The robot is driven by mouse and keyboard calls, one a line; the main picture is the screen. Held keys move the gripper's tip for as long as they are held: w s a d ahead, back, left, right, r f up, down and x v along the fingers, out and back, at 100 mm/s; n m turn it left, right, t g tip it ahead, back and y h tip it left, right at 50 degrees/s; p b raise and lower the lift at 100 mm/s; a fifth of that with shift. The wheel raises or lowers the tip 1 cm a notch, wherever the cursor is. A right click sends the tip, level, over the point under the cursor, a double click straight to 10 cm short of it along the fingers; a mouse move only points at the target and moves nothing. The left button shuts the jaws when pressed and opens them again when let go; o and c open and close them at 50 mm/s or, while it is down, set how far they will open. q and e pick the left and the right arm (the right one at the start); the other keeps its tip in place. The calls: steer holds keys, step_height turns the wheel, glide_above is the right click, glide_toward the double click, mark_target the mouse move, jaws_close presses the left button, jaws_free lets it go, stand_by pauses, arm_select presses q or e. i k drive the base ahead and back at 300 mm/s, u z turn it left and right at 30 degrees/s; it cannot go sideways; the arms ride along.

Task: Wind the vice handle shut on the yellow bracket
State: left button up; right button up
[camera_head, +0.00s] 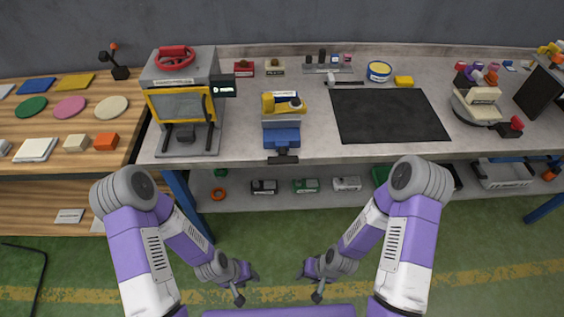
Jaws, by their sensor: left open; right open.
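The vice (281,134) is blue and stands at the front edge of the grey bench, left of the black mat. The yellow bracket (268,103) shows at the top of the vice, by its jaws; I cannot tell whether the jaws touch it. The dark vice handle (282,160) is at the vice's front, over the bench edge. My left gripper (246,286) is open and empty, low in front of the bench and well away from the vice. My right gripper (311,285) is also open and empty, to its right, apart from everything.
A grey machine with a yellow-framed window (181,108) stands left of the vice. A black mat (388,116) lies to the right. The lower shelf (325,199) holds several small boxes. The green floor (283,235) between my arms and the bench is clear.

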mark_target(282, 157)
steer(key=z, duration=0.05)
steer(key=k, duration=1.1)
steer(key=u, duration=0.8)
steer(key=i, duration=1.15)
steer(key=z, duration=0.8)
